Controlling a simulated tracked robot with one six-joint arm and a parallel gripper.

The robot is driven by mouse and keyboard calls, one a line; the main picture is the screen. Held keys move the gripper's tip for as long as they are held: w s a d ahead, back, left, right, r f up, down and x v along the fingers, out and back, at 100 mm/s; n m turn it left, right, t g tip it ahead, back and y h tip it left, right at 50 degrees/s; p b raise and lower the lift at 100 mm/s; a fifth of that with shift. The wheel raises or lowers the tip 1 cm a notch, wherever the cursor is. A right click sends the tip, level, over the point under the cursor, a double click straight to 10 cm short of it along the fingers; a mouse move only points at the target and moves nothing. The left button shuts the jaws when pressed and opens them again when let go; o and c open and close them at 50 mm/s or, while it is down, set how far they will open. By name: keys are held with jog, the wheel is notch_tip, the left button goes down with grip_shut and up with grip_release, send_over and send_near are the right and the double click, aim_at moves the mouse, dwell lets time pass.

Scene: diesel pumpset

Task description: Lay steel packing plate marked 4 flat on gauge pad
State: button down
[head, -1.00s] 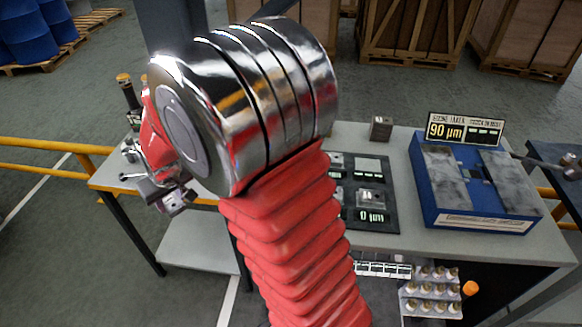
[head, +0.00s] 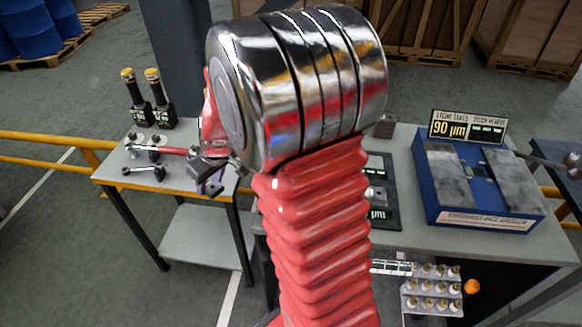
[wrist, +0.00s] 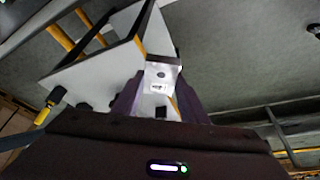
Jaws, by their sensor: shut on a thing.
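A small steel plate (wrist: 163,76) with a hole and a white label is gripped between the dark fingers of my gripper (wrist: 158,95) in the wrist view. The label is too small to read. In the head view my gripper (head: 212,182) is over the left table, partly hidden by my arm, and the plate cannot be made out there. A dark board (head: 388,222) on the right bench carries a small steel block and a lit display ending in µm. My arm covers its left part. I cannot tell for certain which surface is the gauge pad.
A blue box (head: 430,203) with two grey plates stands right of the board, with a 90 µm sign (head: 467,127) behind it. A small dark block (head: 385,126) sits at the bench's back. Two yellow-topped tools (head: 154,97) and wrenches (head: 140,150) occupy the left table.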

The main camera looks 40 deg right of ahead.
jog(key=s+d+r+n, duration=0.1)
jog(key=s+d+n, duration=0.1)
jog(key=s+d, duration=0.2)
jog(key=s+d+r+n+y, duration=0.1)
jog(key=s+d+n, duration=0.1)
jog(key=s+d, duration=0.3)
jog(key=s+d+r+n+y, duration=0.1)
jog(key=s+d, duration=0.3)
jog(key=d, duration=0.5)
jog(key=shift+s+d+r+n+g, duration=0.15)
jog(key=shift+s+r+n+g, duration=0.1)
jog(key=shift+n+g, duration=0.15)
jog(key=shift+s+d+r, duration=0.15)
jog(key=shift+s+d, duration=0.1)
jog(key=shift+s, duration=0.1)
jog(key=shift+f, duration=2.25)
jog(key=shift+f, duration=0.65)
jog(key=c, duration=1)
grip_release()
